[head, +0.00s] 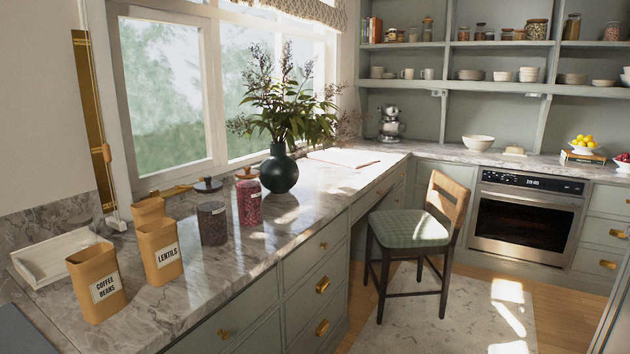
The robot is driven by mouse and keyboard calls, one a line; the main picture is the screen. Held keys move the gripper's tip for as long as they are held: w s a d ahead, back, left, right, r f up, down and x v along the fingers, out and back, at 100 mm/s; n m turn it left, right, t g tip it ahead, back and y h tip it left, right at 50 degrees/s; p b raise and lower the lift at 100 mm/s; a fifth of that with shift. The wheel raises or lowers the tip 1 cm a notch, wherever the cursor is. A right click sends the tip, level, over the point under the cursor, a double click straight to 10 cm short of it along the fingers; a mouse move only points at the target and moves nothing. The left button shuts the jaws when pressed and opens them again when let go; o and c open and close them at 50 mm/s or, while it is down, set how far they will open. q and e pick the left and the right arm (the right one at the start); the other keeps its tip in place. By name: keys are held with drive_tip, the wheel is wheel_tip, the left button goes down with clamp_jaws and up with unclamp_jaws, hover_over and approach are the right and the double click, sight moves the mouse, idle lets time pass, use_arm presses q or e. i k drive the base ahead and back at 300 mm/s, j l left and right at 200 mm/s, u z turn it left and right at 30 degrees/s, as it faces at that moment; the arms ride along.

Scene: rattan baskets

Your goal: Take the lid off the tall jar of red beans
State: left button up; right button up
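The tall jar of red beans (249,203) stands upright on the marble counter, left of the dark vase. Its lid (247,173) is brownish and sits on top of the jar. A second jar with dark contents (212,222) stands in front and to the left of it, with a dark lid (208,185) on top. Neither of my grippers shows in the head view.
Two tan canisters labelled coffee beans (82,281) and lentils (148,256), another tan canister (148,211) and a white tray (49,259) occupy the counter's left end. A dark vase of foliage (279,172) stands close right of the bean jar. A stool (410,229) stands on the floor.

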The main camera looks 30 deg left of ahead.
sight(247, 172)
drive_tip(key=i+l+u, duration=0.1)
drive_tip(key=i+u, duration=0.4)
drive_tip(key=i+l+u, duration=0.3)
drive_tip(key=i+u, duration=0.15)
drive_tip(key=i+l+u, duration=0.5)
drive_tip(key=k+j, duration=0.1)
